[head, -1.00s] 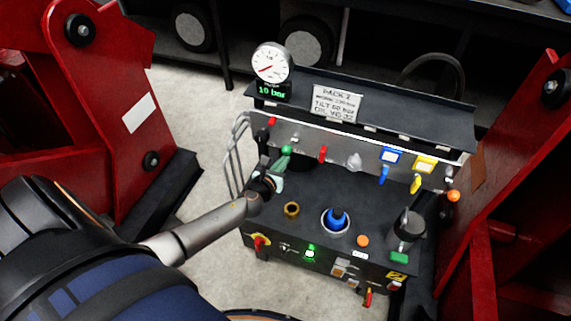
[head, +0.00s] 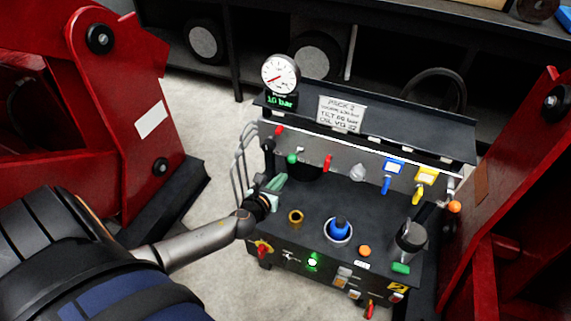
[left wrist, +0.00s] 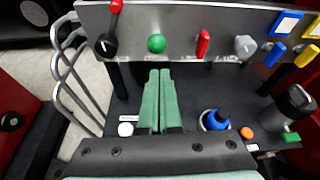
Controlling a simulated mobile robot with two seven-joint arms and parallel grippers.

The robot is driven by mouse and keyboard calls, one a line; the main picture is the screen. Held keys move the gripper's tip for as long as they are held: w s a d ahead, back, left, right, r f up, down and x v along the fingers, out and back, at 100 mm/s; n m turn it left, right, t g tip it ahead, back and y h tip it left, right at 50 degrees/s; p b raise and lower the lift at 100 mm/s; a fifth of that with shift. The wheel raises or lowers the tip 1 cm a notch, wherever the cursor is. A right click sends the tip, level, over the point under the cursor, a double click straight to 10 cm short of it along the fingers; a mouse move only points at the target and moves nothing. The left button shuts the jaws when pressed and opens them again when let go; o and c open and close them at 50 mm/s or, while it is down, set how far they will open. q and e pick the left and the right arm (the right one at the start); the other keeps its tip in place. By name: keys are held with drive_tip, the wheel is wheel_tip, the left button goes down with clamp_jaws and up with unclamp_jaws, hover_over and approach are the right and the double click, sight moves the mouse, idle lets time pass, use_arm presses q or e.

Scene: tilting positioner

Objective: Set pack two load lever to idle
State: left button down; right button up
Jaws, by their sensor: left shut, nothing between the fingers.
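The pack two console has a row of levers on its upright front panel. A green ball-knob lever (head: 292,158) stands near the left of the row; the ball also shows in the left wrist view (left wrist: 156,43). Left of it is a black rotary handle with a red tip (left wrist: 110,28). Right of it are a red lever (head: 327,163), a grey knob (head: 358,172), a blue lever (head: 386,184) and a yellow lever (head: 417,196). Lever labels are too small to read. My left gripper (head: 280,181), with green fingers (left wrist: 160,75), is shut and empty, below and apart from the green ball.
The console top carries a brass fitting (head: 296,217), a blue joystick (head: 340,230), an orange button (head: 365,251) and a dark cylinder (head: 411,238). A metal guard rail (left wrist: 67,75) stands at the console's left. Red machine frames (head: 125,110) flank both sides.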

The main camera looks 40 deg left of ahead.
use_arm(q)
drive_tip(key=shift+s+d+r+p, duration=0.25)
drive_tip(key=shift+s+r+p, duration=0.1)
drive_tip(key=shift+s+r, duration=0.75)
drive_tip(key=shift+d, duration=0.1)
